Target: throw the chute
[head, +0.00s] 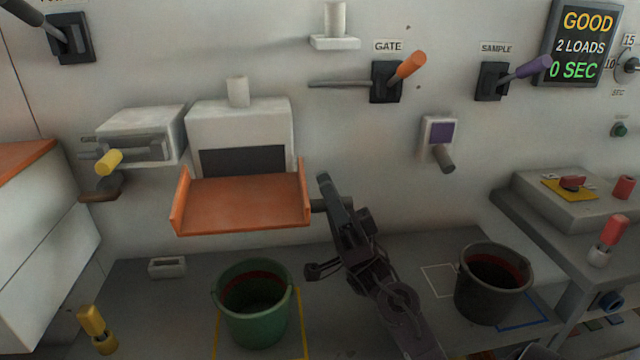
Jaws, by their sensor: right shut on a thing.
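The orange chute (240,205) is a shallow tray with raised sides. It sticks out below the dark opening of a white housing (240,120) on the wall. A short dark handle (317,205) juts from its right side. My right gripper (327,195) is at this handle, shut on it, and its dark fingers hide the handle's end. My left gripper is not in view.
A green bucket (253,315) stands below the chute, and a black bucket (492,285) stands to the right. An orange GATE lever (408,66) and a purple SAMPLE lever (533,67) are on the wall. A display (580,45) reads GOOD, 2 LOADS, 0 SEC.

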